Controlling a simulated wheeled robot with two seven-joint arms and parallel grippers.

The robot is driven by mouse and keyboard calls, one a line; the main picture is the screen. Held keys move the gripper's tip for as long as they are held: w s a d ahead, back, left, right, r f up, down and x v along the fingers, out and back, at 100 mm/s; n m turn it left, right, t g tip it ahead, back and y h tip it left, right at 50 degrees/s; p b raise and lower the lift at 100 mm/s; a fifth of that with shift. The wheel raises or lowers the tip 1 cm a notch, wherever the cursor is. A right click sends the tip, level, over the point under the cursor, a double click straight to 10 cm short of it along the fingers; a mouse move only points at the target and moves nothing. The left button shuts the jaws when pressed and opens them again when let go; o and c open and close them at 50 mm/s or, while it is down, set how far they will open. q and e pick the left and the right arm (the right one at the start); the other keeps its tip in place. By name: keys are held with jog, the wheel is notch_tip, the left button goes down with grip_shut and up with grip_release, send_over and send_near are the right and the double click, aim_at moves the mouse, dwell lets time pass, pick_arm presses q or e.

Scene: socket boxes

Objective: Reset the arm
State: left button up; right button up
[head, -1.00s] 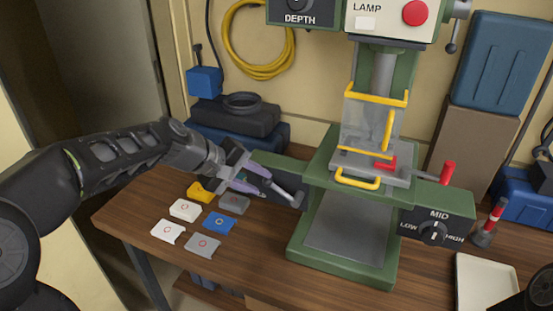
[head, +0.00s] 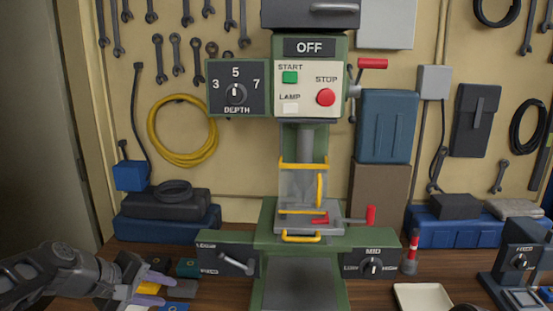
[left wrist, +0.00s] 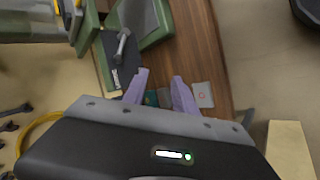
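My left gripper (head: 158,287) is at the lower left in the head view, over the wooden bench and beside several small coloured pieces. Its two purple fingers are apart. The left wrist view also shows the left gripper (left wrist: 160,74) open, with nothing held between its fingers. My right gripper does not show in either view.
A green press (head: 300,240) stands mid-bench, its display reading OFF. A lever (head: 237,262) sits on its left side panel, near my left gripper. A pale tray (head: 424,297) lies to the right. Blue boxes (head: 165,229) stand at the back left.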

pick_arm(q)
jog(key=s+d+f+m+g+y, duration=0.15)
jog(key=d+f, duration=0.25)
jog(key=f, duration=0.9)
jog(key=s+d+f+m+g, duration=0.1)
jog(key=s+d+f+g, duration=0.15)
jog(key=f, duration=0.95)
jog(key=s+d+f+m+g, duration=0.1)
jog(key=s+d+f+m, duration=0.1)
jog(key=s+d+f, duration=0.3)
jog(key=s+d+f+m+g, duration=0.1)
jog(key=s+d+f+m, duration=0.2)
jog(key=s+f, duration=1)
jog(key=s+d, duration=0.3)
jog(key=s, duration=0.1)
jog(key=shift+s+d+m+g, duration=0.2)
jog(key=shift+s+m+g, duration=0.1)
jog(key=shift+s+m, duration=0.05)
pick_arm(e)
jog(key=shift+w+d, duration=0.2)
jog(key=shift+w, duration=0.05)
pick_arm(q)
jog(key=shift+o, duration=0.5)
